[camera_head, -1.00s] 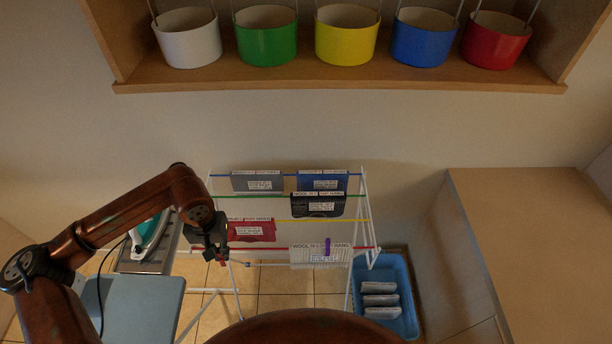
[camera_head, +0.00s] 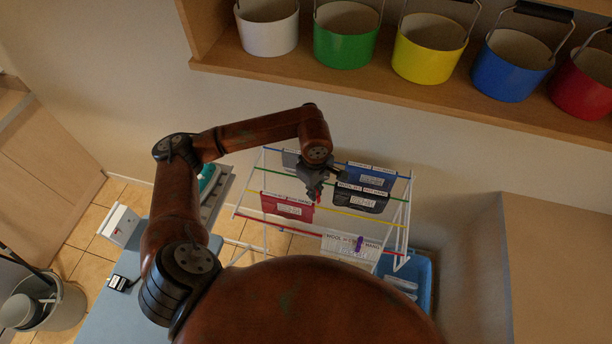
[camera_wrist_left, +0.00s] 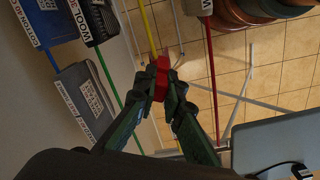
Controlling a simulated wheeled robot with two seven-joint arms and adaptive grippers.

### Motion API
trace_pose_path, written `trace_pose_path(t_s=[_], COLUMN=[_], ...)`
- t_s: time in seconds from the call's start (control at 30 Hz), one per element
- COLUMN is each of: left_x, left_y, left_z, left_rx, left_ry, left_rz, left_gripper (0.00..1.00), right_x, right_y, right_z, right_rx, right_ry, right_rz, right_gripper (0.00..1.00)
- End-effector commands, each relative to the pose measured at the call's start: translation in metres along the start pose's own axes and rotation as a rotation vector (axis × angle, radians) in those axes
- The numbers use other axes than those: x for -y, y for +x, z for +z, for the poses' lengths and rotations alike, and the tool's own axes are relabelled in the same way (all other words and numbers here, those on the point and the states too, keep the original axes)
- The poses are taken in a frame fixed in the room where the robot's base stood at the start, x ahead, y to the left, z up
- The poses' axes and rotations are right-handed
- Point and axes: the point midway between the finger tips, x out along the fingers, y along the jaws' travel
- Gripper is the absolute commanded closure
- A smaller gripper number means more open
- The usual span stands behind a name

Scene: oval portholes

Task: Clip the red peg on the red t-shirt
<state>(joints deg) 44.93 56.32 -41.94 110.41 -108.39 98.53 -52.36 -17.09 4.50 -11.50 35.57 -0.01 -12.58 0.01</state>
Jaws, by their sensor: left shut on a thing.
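The red t-shirt (camera_head: 287,207) hangs folded with a white label on the yellow rail of the drying rack. My left gripper (camera_head: 317,193) is just right of and above the shirt's right end in the head view. It is shut on the red peg (camera_wrist_left: 161,80), seen between the fingertips in the left wrist view; a little red also shows at the fingertips in the head view. I cannot tell whether the peg touches the shirt. I cannot make out the red t-shirt in the left wrist view. My right gripper is not in view.
The drying rack (camera_head: 405,225) also carries blue, black and grey garments, and a white garment (camera_head: 345,246) with a purple peg (camera_head: 359,244). A shelf of coloured buckets (camera_head: 430,48) is above. A blue basket (camera_head: 425,285) stands at right.

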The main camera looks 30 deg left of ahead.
Motion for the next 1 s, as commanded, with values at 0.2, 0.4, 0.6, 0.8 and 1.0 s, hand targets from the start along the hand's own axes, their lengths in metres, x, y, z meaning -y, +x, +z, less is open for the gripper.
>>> trace_pose_path(t_s=[0.2, 0.4, 0.6, 0.8, 1.0], left_x=[-0.002, -0.002, 0.000, 0.003, 0.004], left_y=[-0.014, -0.020, -0.024, -0.024, -0.021], left_z=[-0.008, -0.017, -0.025, -0.031, -0.033], left_rx=[0.002, -0.003, -0.015, -0.027, -0.033], left_ry=[-0.581, -1.118, -1.625, -1.963, -2.084], left_rz=[-0.003, -0.008, -0.012, -0.012, -0.010], left_gripper=[1.00, 1.00, 1.00, 1.00, 1.00], right_x=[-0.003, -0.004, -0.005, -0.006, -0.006], right_y=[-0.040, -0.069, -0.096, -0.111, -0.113], right_z=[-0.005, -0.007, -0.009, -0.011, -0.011], right_rx=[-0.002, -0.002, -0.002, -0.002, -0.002], right_ry=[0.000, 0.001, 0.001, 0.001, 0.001], right_rz=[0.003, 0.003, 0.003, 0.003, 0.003], right_gripper=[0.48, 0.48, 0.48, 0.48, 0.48])
